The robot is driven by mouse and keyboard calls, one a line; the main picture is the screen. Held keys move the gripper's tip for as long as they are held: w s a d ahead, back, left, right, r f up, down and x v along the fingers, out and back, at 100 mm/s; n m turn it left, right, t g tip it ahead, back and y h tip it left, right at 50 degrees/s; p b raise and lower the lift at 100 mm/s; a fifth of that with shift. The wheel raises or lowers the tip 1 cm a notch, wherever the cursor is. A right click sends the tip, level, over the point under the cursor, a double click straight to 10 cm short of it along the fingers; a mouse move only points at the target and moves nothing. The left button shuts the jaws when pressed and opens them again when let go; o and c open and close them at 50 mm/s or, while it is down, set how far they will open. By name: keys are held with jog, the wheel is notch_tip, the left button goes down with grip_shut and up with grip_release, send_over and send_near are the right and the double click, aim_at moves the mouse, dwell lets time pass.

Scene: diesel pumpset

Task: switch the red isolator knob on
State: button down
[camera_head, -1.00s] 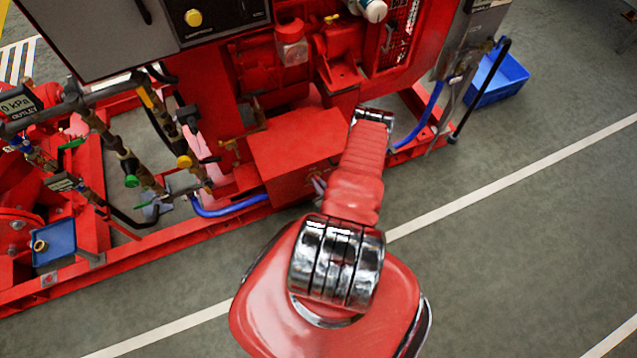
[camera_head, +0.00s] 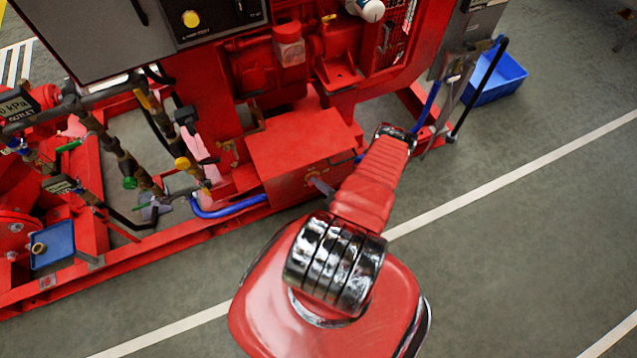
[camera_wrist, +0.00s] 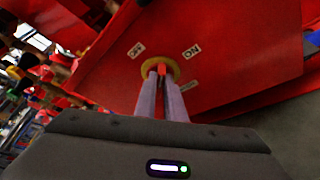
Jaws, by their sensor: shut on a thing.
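The red isolator knob (camera_wrist: 161,69) shows in the wrist view as a small red bar between my fingertips, in front of a round yellow plate. It sits on the face of a red box (camera_wrist: 225,60). An "OFF" label (camera_wrist: 135,50) is up and left of the knob and an "ON" label (camera_wrist: 191,52) is up and right. My gripper (camera_wrist: 161,76) is shut on the knob, one finger on each side. The fingers partly hide it, and I cannot tell its exact angle. In the head view, my gripper (camera_head: 314,180) reaches the front of the red box (camera_head: 300,145).
The red pumpset frame (camera_head: 130,265) runs along the left and carries pipes and valves. A blue hose (camera_head: 228,210) lies left of the box. A blue bin (camera_head: 497,80) stands on the floor at the right. The grey floor (camera_head: 520,240) there is clear.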

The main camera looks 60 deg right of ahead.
jog(key=m, duration=0.1)
jog(key=m+t, duration=0.1)
jog(key=m, duration=0.2)
jog(key=shift+s+d+f+t, duration=0.2)
jog(key=shift+d+f+t, duration=0.15)
jog(key=shift+d+t, duration=0.05)
jog(key=shift+y, duration=0.4)
jog(key=c, duration=1.8)
grip_release()
jog(key=shift+w+a, duration=0.1)
jog(key=shift+a, duration=0.05)
jog(key=shift+c, duration=0.2)
jog(key=s+a+r, duration=0.1)
jog(key=s+a, duration=0.1)
jog(key=s, duration=1.1)
jog(key=shift+s+r, duration=0.15)
jog(key=shift+s, duration=0.2)
jog(key=shift+a, duration=0.1)
